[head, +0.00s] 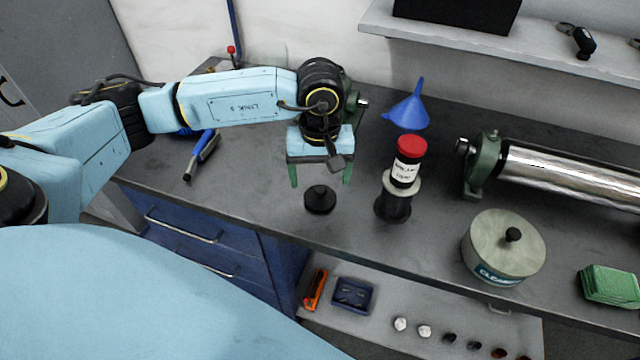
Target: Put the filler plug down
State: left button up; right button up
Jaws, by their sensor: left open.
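The filler plug appears to be the black, round, knobbed piece (319,200) that sits upright on the dark bench top near its front edge. My left gripper (320,177) points down just above and behind it in the head view, with its two green fingers spread apart and nothing between them. The plug looks clear of both fingers. My right gripper is out of view.
A red-capped bottle (405,165) on a black base stands right of the plug, with a blue funnel (408,108) behind. A metal roller (570,175) and a lidded pot (503,250) stand further right. A lower shelf (385,305) holds small parts.

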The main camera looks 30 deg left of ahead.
aim_at(320, 188)
pick_arm(q)
notch_tip(320, 188, up, 8)
dwell(0.7)
